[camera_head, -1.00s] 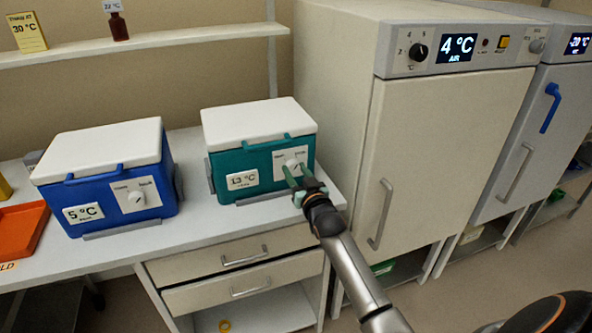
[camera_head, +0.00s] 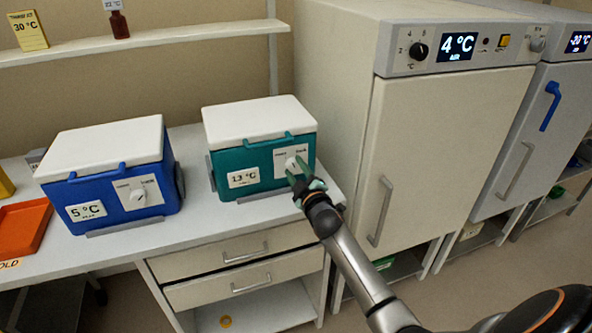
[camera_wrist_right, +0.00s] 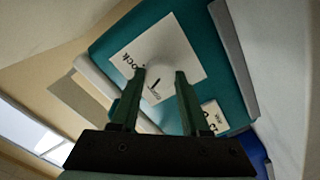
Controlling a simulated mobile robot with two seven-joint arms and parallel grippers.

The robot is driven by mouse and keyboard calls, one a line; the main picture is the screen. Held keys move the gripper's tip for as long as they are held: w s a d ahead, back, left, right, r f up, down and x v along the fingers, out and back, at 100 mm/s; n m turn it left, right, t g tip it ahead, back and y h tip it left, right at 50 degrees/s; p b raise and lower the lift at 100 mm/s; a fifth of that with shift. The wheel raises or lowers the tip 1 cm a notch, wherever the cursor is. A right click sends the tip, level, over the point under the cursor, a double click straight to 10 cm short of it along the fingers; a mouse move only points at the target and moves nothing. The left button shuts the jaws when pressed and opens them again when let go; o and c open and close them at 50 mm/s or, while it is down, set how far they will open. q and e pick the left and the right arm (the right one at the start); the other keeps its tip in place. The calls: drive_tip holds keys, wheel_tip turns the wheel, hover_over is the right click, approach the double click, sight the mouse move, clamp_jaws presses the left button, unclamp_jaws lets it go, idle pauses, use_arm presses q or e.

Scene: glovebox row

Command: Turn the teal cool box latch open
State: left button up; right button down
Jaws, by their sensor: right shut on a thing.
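The teal cool box (camera_head: 226,162) stands on the bench with its white lid (camera_head: 258,117) closed and a 13 °C label on its front. Its latch is a white knob on a white plate (camera_head: 280,158) at the front right. My right gripper (camera_head: 297,166) reaches the plate from the front, its green fingers on the knob. In the right wrist view the fingers (camera_wrist_right: 155,85) are on either side of the white knob (camera_wrist_right: 160,75), shut on it, and partly hide the plate. The left gripper is not in view.
A blue cool box (camera_head: 105,180) with a 5 °C label stands at left on the bench. An orange tray (camera_head: 22,225) lies further left. A tall 4 °C cabinet (camera_head: 420,150) stands close on the right. Drawers (camera_head: 240,255) are below the bench.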

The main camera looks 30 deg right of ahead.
drive_tip(key=n, duration=0.4)
drive_tip(key=shift+n, duration=0.4)
idle(0.4)
drive_tip(key=shift+c, duration=1.9)
unclamp_jaws()
drive_tip(key=shift+s, duration=0.1)
drive_tip(key=v, duration=1.2)
drive_tip(key=shift+b, duration=0.3)
drive_tip(key=shift+s+a+f, duration=0.1)
drive_tip(key=shift+s+a, duration=0.05)
drive_tip(key=s+a+f+m+g+y, duration=0.3)
drive_tip(key=s+a+f+m+g, duration=0.1)
drive_tip(key=s+a+f, duration=0.5)
drive_tip(key=s+a+f+m+g+y, duration=0.3)
drive_tip(key=s+a+f+m, duration=0.3)
drive_tip(key=s+a+f, duration=0.4)
drive_tip(key=s+f+g, duration=0.1)
drive_tip(key=s+f, duration=0.2)
drive_tip(key=f, duration=0.2)
drive_tip(key=shift+s+f+g, duration=0.15)
drive_tip(key=shift+s+g, duration=0.05)
drive_tip(key=shift+g, duration=0.1)
